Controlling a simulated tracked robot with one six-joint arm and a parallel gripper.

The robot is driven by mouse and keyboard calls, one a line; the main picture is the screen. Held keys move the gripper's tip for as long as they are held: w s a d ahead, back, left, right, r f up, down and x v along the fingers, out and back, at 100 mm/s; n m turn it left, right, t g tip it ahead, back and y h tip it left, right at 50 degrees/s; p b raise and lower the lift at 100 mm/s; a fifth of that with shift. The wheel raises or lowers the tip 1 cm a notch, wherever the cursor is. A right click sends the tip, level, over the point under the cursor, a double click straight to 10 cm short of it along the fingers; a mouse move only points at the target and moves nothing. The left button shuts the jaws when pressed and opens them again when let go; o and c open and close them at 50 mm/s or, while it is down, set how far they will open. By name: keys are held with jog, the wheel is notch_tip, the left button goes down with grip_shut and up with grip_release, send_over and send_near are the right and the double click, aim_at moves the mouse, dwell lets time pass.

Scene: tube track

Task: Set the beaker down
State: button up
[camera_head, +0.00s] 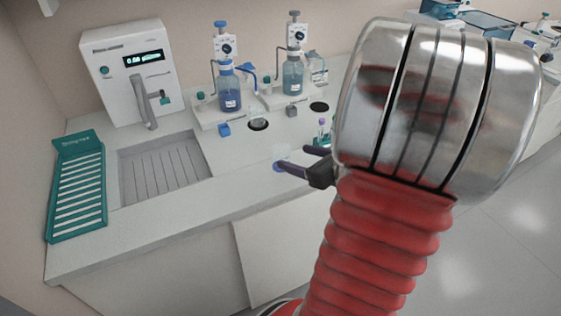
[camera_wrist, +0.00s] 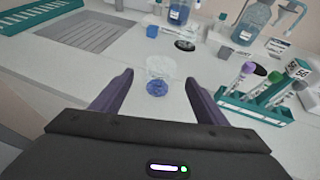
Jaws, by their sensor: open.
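The beaker (camera_wrist: 161,67) is a small clear glass vessel on the white bench, faint against it. A round blue patch (camera_wrist: 157,89) shows at its near side; I cannot tell whether it is liquid or a mark on the bench. In the head view the beaker (camera_head: 281,154) is small and pale, by my gripper's tips. My gripper (camera_wrist: 158,82) is open, its two dark purple fingers apart, one to each side of the beaker and blue patch. In the head view my gripper (camera_head: 294,158) reaches in from the right; my arm hides the bench behind it.
A teal rack (camera_wrist: 262,100) with capped tubes stands close to the right finger. A small blue block (camera_head: 224,129), a grey block (camera_head: 292,111) and bottles (camera_head: 229,92) stand farther back. A sink (camera_head: 160,172) and a teal drying rack (camera_head: 78,190) lie left.

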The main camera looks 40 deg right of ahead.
aim_at(282, 152)
jog(key=shift+x, duration=1.4)
jog(key=shift+x, duration=2.65)
jog(key=shift+s+d, duration=0.1)
jog(key=shift+d, duration=0.05)
jog(key=shift+c, duration=0.2)
jog(key=c, duration=1.2)
jog(key=shift+o, duration=0.2)
notch_tip(282, 152, up, 10)
